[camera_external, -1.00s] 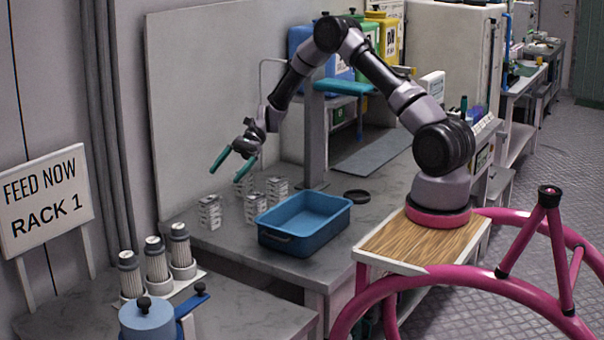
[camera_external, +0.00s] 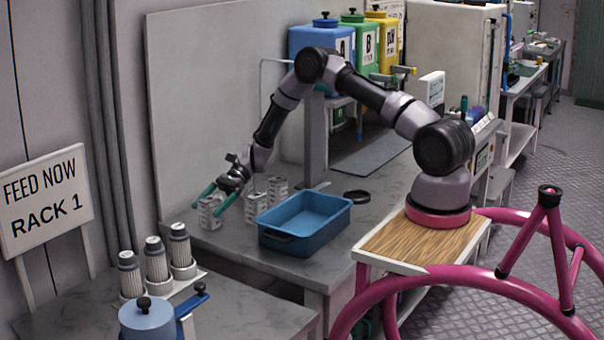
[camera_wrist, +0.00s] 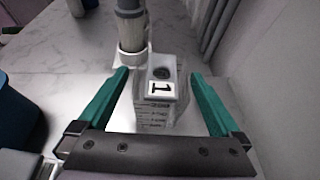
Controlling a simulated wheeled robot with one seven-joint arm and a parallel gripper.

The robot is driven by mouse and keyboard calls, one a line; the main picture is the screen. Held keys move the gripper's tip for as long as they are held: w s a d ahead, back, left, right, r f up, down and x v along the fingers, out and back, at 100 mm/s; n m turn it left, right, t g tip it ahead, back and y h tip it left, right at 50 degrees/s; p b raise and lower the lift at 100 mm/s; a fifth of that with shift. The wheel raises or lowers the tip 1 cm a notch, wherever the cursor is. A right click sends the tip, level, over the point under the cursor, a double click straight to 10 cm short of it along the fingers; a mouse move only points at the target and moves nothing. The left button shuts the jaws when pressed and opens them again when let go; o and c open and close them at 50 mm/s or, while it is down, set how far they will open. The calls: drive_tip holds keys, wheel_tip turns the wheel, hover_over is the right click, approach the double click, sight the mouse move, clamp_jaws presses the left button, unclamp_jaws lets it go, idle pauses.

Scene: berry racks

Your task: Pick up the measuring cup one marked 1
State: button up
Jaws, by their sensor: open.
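The measuring cup marked 1 (camera_wrist: 152,112) is a clear, boxy cup with printed lines and a white label bearing a black 1. It stands upright on the grey bench; in the external view the cup (camera_external: 209,213) is the leftmost of the group. My gripper (camera_wrist: 160,75) is open, its two green fingers on either side of the cup in the wrist view, with gaps between fingers and cup. In the external view my gripper (camera_external: 208,201) is low at that cup, and its fingers partly hide it.
Other similar cups (camera_external: 277,188) stand behind and right. A blue tray (camera_external: 330,222) sits to the right, with a black ring (camera_external: 356,197) behind it. A tall panel (camera_external: 200,110) rises behind the cups.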

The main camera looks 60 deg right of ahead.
sight(204, 212)
drive_tip(key=x, duration=0.3)
drive_tip(key=shift+f, duration=0.1)
drive_tip(key=c, duration=1.4)
